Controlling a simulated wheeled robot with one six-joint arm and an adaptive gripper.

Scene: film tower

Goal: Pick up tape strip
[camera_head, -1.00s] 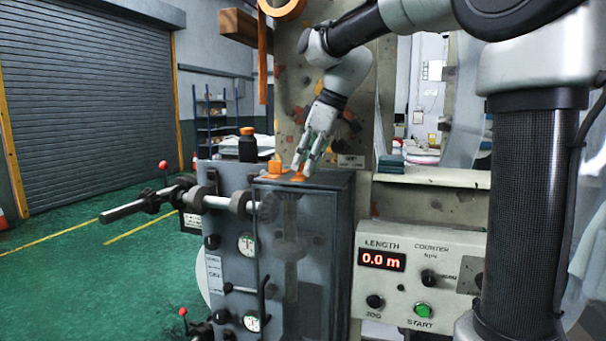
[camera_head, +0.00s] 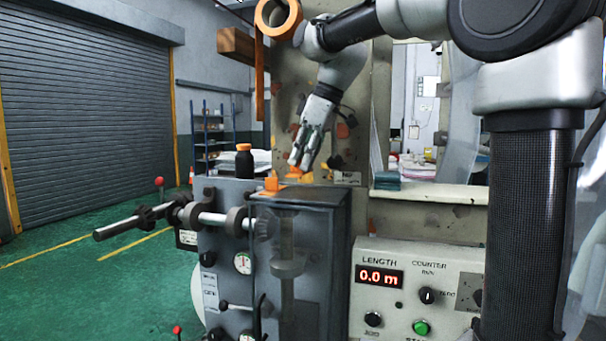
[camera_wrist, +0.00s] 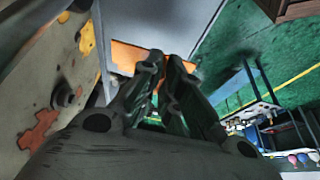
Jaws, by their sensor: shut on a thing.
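My gripper (camera_head: 300,164) is shut on the tape strip (camera_head: 293,173), a small orange piece showing just below the fingertips in the head view. The fingers point down, a little above the grey cabinet top (camera_head: 322,196). In the wrist view, the fingers (camera_wrist: 166,62) are close together, with a sliver of orange between them; most of the strip is hidden by the fingers. A flat orange patch (camera_wrist: 128,57) lies on the grey top beyond them. A small orange block (camera_head: 272,183) stands on the cabinet, left of the gripper.
A black bottle with an orange cap (camera_head: 244,163) stands behind the cabinet's left part. A stained upright panel (camera_head: 345,110) rises close behind the gripper. An orange roll (camera_head: 279,14) hangs above. A metal shaft (camera_head: 140,219) juts left. The control panel (camera_head: 410,270) is at right.

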